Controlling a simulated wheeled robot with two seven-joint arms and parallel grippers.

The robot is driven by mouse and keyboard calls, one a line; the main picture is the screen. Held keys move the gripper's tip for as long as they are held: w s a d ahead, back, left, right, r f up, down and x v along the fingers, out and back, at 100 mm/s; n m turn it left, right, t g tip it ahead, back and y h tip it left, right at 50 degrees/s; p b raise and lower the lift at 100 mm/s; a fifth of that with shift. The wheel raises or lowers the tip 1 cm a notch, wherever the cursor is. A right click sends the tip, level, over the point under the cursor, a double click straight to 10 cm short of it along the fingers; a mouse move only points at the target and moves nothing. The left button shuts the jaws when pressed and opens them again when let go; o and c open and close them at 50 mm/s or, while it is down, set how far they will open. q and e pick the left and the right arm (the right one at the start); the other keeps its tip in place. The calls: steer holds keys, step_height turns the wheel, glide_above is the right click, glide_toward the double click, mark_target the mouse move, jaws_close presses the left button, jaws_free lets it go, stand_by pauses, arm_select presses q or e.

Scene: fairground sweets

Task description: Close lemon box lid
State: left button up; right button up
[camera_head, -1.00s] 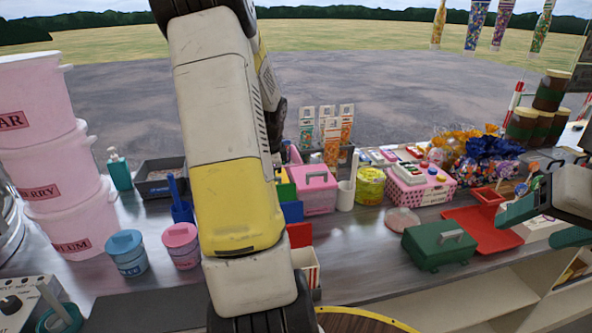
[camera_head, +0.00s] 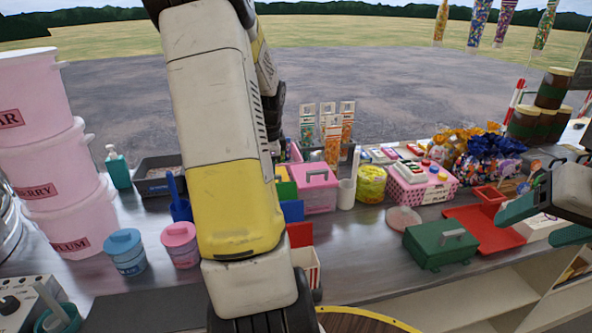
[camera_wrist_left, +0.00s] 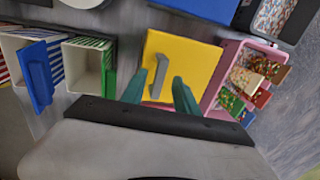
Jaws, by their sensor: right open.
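A yellow square lid (camera_wrist_left: 202,66) with a grey bar handle (camera_wrist_left: 160,76) lies face-on to the left wrist view. Whether it is fully down on its box cannot be told, since its near side is hidden by my gripper. My left gripper (camera_wrist_left: 158,90) has its two teal fingers apart, one on each side near the handle, with gaps showing; contact is unclear. In the head view my left arm covers most of this area, and only a sliver of yellow (camera_head: 286,190) shows beside it. My right gripper (camera_head: 543,222) is open and empty above the counter at the right.
A green-striped box (camera_wrist_left: 84,70) and a box with a blue lid (camera_wrist_left: 40,76) stand open beside the yellow lid. A pink container (camera_wrist_left: 215,92) with sachets is on its other side. A green toolbox (camera_head: 438,243), a red tray (camera_head: 490,238) and pink tubs (camera_head: 50,170) crowd the counter.

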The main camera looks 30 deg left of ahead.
arm_select(q)
step_height(320, 180, up, 8)
steer(key=shift+w+r, duration=0.1)
stand_by(0.5)
steer(key=s+d+r+n+t, duration=0.1)
steer(key=s+d+r+n, duration=0.2)
steer(key=d, duration=0.5)
steer(key=s+d+r+n+t, duration=0.1)
steer(key=s+d+r+t, duration=0.2)
steer(key=d, duration=0.5)
steer(key=s+d+r+n+h, duration=0.1)
steer(key=s+d+n+h, duration=0.2)
steer(key=s+d, duration=0.7)
steer(key=shift+s+d+r+n+t+h, duration=0.3)
steer(key=shift+s+d+r+n, duration=0.1)
steer(key=shift+d+n, duration=0.6)
